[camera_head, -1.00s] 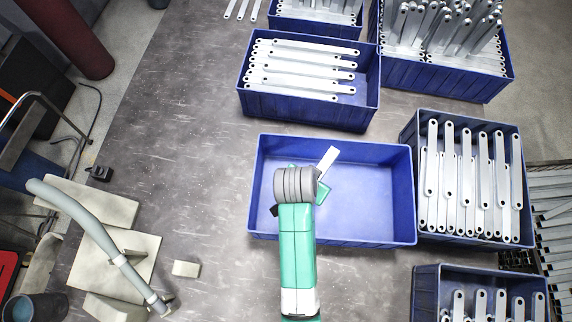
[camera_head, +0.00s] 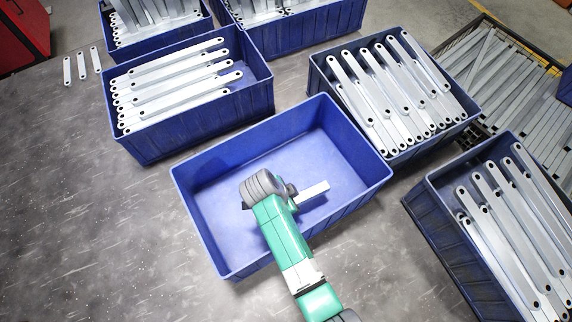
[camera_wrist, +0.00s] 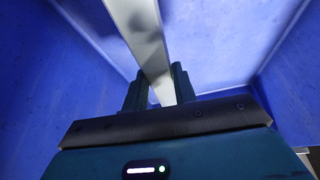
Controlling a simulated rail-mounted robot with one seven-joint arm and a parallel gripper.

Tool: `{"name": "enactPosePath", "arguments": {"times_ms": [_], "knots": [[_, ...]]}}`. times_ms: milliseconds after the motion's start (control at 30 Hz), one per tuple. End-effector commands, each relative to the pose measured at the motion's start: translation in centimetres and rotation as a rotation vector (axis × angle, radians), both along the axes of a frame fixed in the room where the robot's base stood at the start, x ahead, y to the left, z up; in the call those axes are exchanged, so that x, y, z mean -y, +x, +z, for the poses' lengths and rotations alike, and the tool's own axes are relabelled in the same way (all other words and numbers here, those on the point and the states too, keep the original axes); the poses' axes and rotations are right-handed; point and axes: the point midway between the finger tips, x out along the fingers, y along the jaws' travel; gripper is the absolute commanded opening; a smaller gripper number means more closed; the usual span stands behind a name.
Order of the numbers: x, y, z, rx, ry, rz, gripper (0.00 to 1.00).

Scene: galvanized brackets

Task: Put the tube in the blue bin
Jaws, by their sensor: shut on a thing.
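The tube is a straight, pale grey-white bar (camera_head: 313,192) in the head view. It also shows in the wrist view (camera_wrist: 141,36), running up out of the frame from between the fingers. My gripper (camera_wrist: 158,86) is shut on the tube near one end. In the head view my gripper (camera_head: 292,203) is over the blue bin (camera_head: 345,150), with the tube pointing to the right. The bin looks otherwise empty, and blue walls surround the gripper in the wrist view. My arm hides part of the bin's front side. I cannot tell whether the tube touches the floor.
Blue bins of metal brackets stand close around: one at the upper left (camera_head: 150,142), one at the right (camera_head: 400,158) and one at the lower right (camera_head: 450,235). More filled bins stand at the back.

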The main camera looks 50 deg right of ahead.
Motion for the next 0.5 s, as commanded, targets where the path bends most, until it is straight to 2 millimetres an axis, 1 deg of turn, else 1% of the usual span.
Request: {"name": "enactPosePath", "arguments": {"times_ms": [33, 100, 233, 300, 500], "knots": [[0.0, 0.1, -1.0, 0.001, 0.000, 0.001, 0.00], [0.0, 0.1, -1.7, 0.001, 0.000, 0.003, 0.00], [0.0, 0.1, -1.9, 0.003, -0.001, 0.003, 0.00], [0.0, 0.1, -2.4, 0.001, 0.000, 0.003, 0.00], [0.0, 0.1, -5.7, 0.001, 0.000, 0.004, 0.00]]}}
